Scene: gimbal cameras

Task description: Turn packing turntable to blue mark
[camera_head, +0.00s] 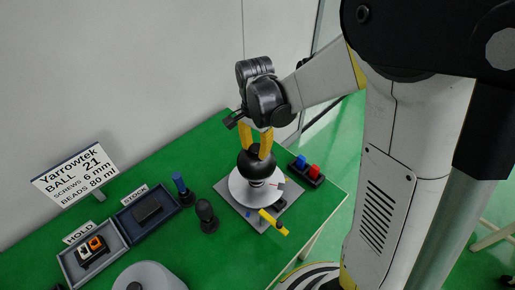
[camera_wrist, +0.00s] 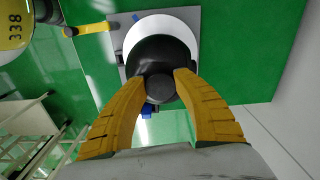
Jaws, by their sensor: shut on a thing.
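The packing turntable is a white disc (camera_head: 242,195) on a grey square plate (camera_head: 289,213), with a black rounded knob (camera_head: 248,168) on top. A small blue mark (camera_head: 249,214) is near the disc's front edge, and a small red mark lies on the disc's right side. A yellow handle (camera_head: 273,223) sticks out at the front right; it also shows in the wrist view (camera_wrist: 88,29). My gripper (camera_head: 262,150) is over the turntable, its yellow fingers shut on the black knob. In the wrist view the knob (camera_wrist: 160,52) sits between both fingertips and hides part of the disc (camera_wrist: 172,20).
A box with blue and red buttons (camera_head: 306,171) stands right of the plate. Left are a black knobbed post (camera_head: 206,214), a blue-topped post (camera_head: 182,188), the STOCK tray (camera_head: 122,218), the HOLD tray (camera_head: 67,268) and a sign (camera_head: 75,174). Green table is clear behind.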

